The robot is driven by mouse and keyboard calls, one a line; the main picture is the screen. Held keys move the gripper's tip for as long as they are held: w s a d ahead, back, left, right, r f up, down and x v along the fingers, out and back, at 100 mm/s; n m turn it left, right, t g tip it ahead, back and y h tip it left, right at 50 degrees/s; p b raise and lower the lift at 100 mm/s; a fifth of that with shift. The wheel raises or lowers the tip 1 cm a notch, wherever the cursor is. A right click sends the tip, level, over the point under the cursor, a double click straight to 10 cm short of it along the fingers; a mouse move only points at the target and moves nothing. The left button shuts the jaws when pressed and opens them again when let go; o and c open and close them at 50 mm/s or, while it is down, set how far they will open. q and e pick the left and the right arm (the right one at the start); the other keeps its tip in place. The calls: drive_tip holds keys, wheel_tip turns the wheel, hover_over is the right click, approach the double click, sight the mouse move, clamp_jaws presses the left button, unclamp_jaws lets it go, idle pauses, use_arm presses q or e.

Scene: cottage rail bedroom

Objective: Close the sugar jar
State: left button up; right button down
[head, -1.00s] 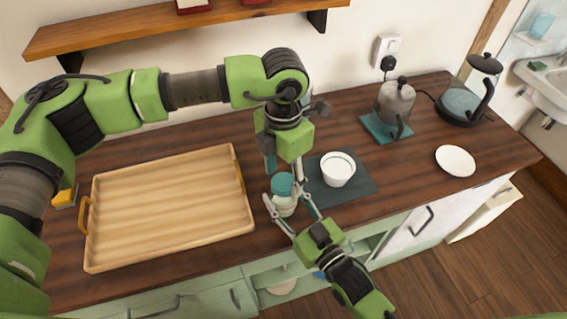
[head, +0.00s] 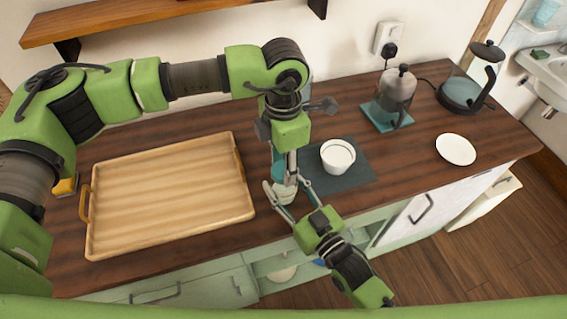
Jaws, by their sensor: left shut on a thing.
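The sugar jar (head: 285,194), small and pale, stands on the wooden counter between the tray and a dark mat. A teal lid (head: 278,170) is at its top, partly hidden by my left gripper; I cannot tell whether it is seated on the rim. My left gripper (head: 291,172) points down from above and is shut on the lid. My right gripper (head: 289,189) reaches in from the front, with one finger on each side of the jar. Whether its fingers press on the jar is unclear.
A wooden tray (head: 170,237) lies to the left. A white cup (head: 338,156) stands on the dark mat (head: 352,182) just right of the jar. A French press (head: 396,92), a glass kettle (head: 465,92) and a white saucer (head: 456,149) are farther right. A shelf (head: 150,20) hangs above.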

use_arm(q)
drive_tip(key=shift+m, duration=1)
drive_tip(key=o, duration=1.3)
wheel_tip(320, 180, up, 12)
drive_tip(key=shift+r, duration=0.1)
use_arm(e)
drive_tip(key=c, duration=1.1)
unclamp_jaws()
